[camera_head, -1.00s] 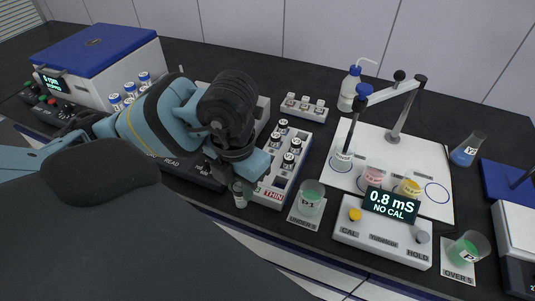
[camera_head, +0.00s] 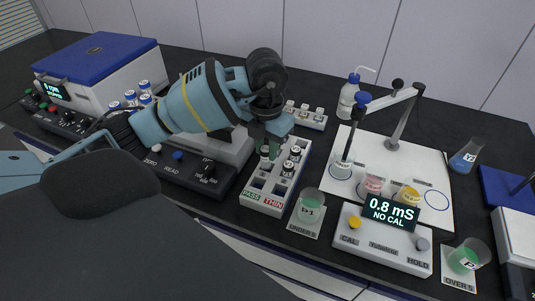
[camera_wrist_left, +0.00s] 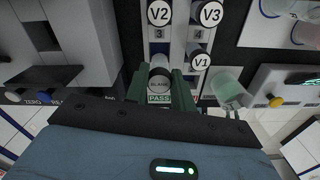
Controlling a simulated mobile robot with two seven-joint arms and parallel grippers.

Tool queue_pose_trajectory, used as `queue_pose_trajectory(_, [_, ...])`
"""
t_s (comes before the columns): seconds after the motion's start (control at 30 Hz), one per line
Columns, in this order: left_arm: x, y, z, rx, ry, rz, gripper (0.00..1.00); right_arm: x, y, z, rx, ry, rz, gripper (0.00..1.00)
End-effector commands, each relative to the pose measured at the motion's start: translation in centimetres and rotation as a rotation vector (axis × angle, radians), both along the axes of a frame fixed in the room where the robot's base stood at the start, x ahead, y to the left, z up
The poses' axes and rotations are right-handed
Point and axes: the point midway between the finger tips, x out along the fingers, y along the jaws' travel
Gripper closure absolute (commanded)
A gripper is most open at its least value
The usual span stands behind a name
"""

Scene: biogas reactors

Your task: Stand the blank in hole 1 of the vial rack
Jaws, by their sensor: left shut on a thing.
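My left gripper (camera_head: 268,149) is shut on the blank, a small capped vial (camera_head: 264,153). In the left wrist view the cap marked BLANK (camera_wrist_left: 160,83) sits between the two green fingers. The white vial rack (camera_head: 247,198) is under the gripper, with PASS and THIN labels on its near end. The blank is upright over the rack's left column, beside V1 (camera_wrist_left: 200,61). It appears slightly raised, but I cannot tell whether its base is in a hole. V2 (camera_wrist_left: 159,14) and V3 (camera_wrist_left: 209,14) stand farther along, at holes 3 and 4. My right gripper is out of view.
A grey instrument with ZERO and READ buttons (camera_head: 185,172) is close left of the rack. A green beaker (camera_head: 311,206) stands close to its right, with the conductivity meter (camera_head: 385,240) beyond. A small rack with several vials (camera_head: 308,116) lies behind.

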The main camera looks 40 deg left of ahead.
Motion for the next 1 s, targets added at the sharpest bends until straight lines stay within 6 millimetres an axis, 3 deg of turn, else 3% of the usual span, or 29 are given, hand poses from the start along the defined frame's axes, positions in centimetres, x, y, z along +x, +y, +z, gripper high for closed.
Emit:
queue_pose_trajectory(0.17, [0.8, 0.2, 0.0, -0.001, 0.000, 0.001, 0.97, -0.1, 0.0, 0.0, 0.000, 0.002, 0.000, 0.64])
queue_pose_trajectory(0.43, [0.8, 0.2, -3.5, 0.000, 0.000, -0.001, 0.97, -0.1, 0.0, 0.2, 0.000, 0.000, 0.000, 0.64])
queue_pose_trajectory(0.83, [0.8, 0.2, -4.0, 0.001, -0.001, -0.001, 0.97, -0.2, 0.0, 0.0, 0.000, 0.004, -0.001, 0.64])
queue_pose_trajectory(0.87, [0.8, 0.2, -3.9, 0.001, -0.001, -0.001, 0.73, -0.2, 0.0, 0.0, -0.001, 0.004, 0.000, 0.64])
queue_pose_trajectory(1.0, [0.8, 0.2, -3.9, 0.001, -0.001, 0.000, 0.55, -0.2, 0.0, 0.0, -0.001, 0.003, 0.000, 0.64])
